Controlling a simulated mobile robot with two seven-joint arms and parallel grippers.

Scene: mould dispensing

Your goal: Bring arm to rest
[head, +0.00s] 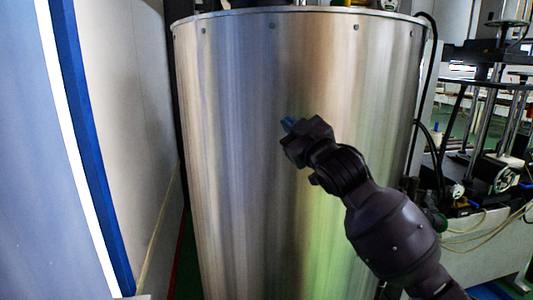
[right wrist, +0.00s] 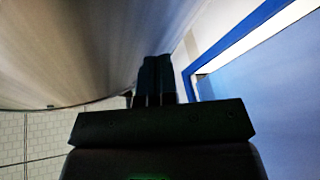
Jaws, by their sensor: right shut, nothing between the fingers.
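My right arm comes in from the lower right in the head view. Its dark gripper (head: 289,124) points up and to the left, in front of a large shiny metal cylinder (head: 235,160). The fingers are shut and empty. In the right wrist view the gripper (right wrist: 155,78) shows its dark fingers close together, with nothing between them. The cylinder's metal wall (right wrist: 80,45) fills the upper left of that view. I cannot tell how far the gripper is from the cylinder. My left gripper is not in view.
A blue-framed panel (head: 88,140) stands at the left, beside a pale wall (head: 140,110). Machinery with rods and a handwheel (head: 505,180) stands at the right, with loose cables (head: 480,235) near it. A tiled surface (right wrist: 30,135) shows at the lower left of the wrist view.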

